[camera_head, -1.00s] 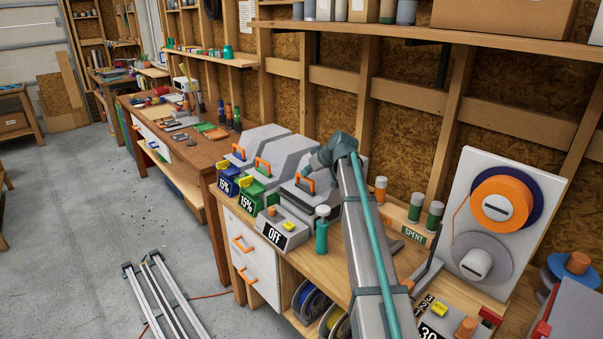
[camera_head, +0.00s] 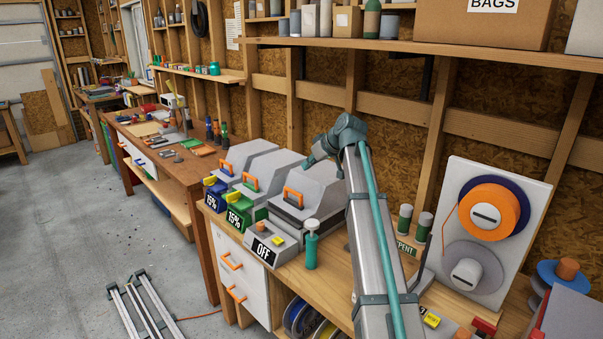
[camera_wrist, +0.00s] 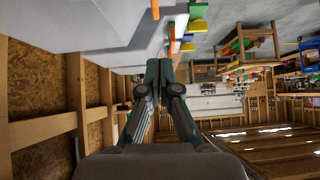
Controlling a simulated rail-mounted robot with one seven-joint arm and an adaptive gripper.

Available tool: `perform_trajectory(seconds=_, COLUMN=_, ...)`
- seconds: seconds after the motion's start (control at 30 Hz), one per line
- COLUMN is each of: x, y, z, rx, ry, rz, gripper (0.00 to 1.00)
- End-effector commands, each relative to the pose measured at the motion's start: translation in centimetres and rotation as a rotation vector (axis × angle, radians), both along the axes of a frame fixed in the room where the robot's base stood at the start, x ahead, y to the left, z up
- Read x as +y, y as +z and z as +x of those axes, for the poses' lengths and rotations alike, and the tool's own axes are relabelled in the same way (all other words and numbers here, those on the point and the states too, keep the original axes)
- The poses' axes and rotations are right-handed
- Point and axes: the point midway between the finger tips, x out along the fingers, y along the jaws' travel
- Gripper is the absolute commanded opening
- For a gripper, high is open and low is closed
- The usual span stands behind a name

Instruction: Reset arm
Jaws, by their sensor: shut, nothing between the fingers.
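My gripper (camera_wrist: 160,72) shows in the wrist view with its two dark green fingertips together and nothing between them. It is in the air, close to the grey machines (camera_wrist: 95,28) at the upper left of that tilted view. In the head view my arm rises in front of the bench and bends at its top, near the grey machine with an orange handle (camera_head: 318,195). My fingers cannot be made out there. I cannot tell from these views whether any arm part touches the machine.
A grey box marked OFF (camera_head: 278,243) and a teal pump bottle (camera_head: 311,246) stand left of my arm. Spent canisters (camera_head: 404,218) and a spool panel (camera_head: 500,190) stand to its right. A shelf (camera_head: 400,45) runs overhead. The floor (camera_head: 70,220) at left is mostly open.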

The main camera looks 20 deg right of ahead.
Motion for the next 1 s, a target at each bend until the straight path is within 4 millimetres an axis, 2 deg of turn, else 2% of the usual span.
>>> perform_trajectory(seconds=0.07, x=-0.1, y=0.2, z=-0.3, rx=0.001, ry=-0.001, rz=0.002, gripper=0.0)
perform_trajectory(seconds=0.13, x=0.5, y=-0.5, z=-0.3, rx=0.014, ry=-0.002, rz=0.014, gripper=0.0)
perform_trajectory(seconds=0.27, x=3.3, y=-4.2, z=-0.2, rx=0.075, ry=-0.014, rz=0.072, gripper=0.0)
perform_trajectory(seconds=0.37, x=6.9, y=-8.8, z=-0.2, rx=0.154, ry=-0.034, rz=0.14, gripper=0.0)
perform_trajectory(seconds=0.43, x=9.9, y=-12.6, z=-0.6, rx=0.223, ry=-0.054, rz=0.195, gripper=0.0)
perform_trajectory(seconds=0.57, x=15.6, y=-19.6, z=-2.0, rx=0.363, ry=-0.102, rz=0.29, gripper=0.0)
perform_trajectory(seconds=0.7, x=21.6, y=-26.9, z=-4.6, rx=0.521, ry=-0.162, rz=0.372, gripper=0.0)
perform_trajectory(seconds=0.8, x=24.7, y=-31.6, z=-7.1, rx=0.625, ry=-0.208, rz=0.407, gripper=0.0)
perform_trajectory(seconds=0.87, x=25.0, y=-34.1, z=-8.8, rx=0.668, ry=-0.236, rz=0.4, gripper=0.0)
perform_trajectory(seconds=1.0, x=23.6, y=-39.3, z=-13.0, rx=0.734, ry=-0.278, rz=0.34, gripper=0.0)
